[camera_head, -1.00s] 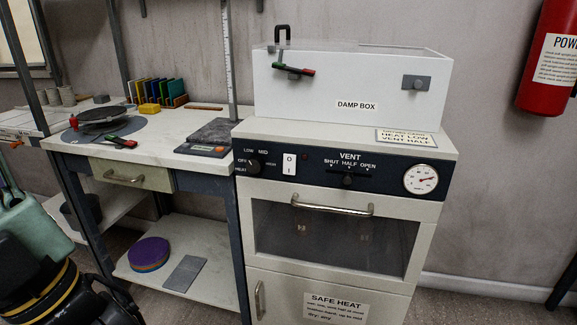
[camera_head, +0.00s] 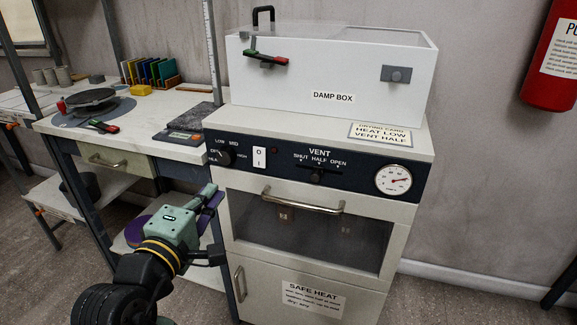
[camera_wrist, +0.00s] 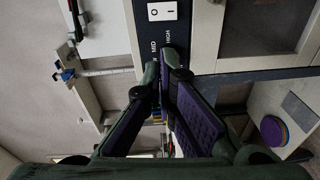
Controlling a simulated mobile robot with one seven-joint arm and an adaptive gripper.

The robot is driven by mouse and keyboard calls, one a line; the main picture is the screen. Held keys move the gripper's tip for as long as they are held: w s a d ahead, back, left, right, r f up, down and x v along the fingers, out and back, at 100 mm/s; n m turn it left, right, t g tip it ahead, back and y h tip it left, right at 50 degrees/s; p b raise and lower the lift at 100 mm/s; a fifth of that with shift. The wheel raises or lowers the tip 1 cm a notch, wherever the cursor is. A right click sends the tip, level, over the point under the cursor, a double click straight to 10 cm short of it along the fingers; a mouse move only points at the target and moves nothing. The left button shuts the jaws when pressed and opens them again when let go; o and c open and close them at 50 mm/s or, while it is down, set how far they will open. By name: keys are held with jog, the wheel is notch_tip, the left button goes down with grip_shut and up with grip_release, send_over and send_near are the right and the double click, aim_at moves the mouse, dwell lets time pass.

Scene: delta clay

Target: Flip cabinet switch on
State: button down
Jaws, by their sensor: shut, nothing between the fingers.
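The cabinet switch (camera_head: 259,157) is a small white rocker marked O and I on the dark control panel (camera_head: 365,178) of the cream cabinet. It also shows at the top of the wrist view (camera_wrist: 162,11), turned sideways. I cannot tell which side is pressed in. My gripper (camera_head: 211,199) is in front of the cabinet's left edge, below and left of the switch and apart from it. In the wrist view my gripper's purple-padded fingers (camera_wrist: 166,65) come together at the tips with nothing between them.
A heat knob (camera_head: 225,157) sits left of the switch. A vent slider (camera_head: 317,177), a dial (camera_head: 394,179) and the oven door handle (camera_head: 302,202) are nearby. A white damp box (camera_head: 335,80) stands on top. A worktable (camera_head: 135,119) adjoins the left side.

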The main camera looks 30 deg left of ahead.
aim_at(259, 167)
jog(key=shift+w+d+f+h, duration=0.15)
jog(key=shift+d+f+h, duration=0.3)
jog(key=shift+d, duration=0.15)
jog(key=shift+w+d+f+h, duration=0.15)
jog(key=shift+d+f+h, duration=0.2)
jog(key=shift+d+f, duration=0.15)
jog(key=x, duration=0.7)
jog(key=p+x, duration=0.1)
jog(key=x, duration=0.6)
jog(key=shift+d+f, duration=0.1)
jog(key=shift+f, duration=0.1)
jog(key=shift+w+f+t+b, duration=0.3)
jog(key=shift+w+f+b, duration=0.2)
jog(key=shift+b, duration=0.3)
jog(key=shift+s+r+p, duration=0.15)
jog(key=shift+r+p, duration=0.15)
jog(key=shift+r, duration=0.1)
jog(key=shift+s+f, duration=0.1)
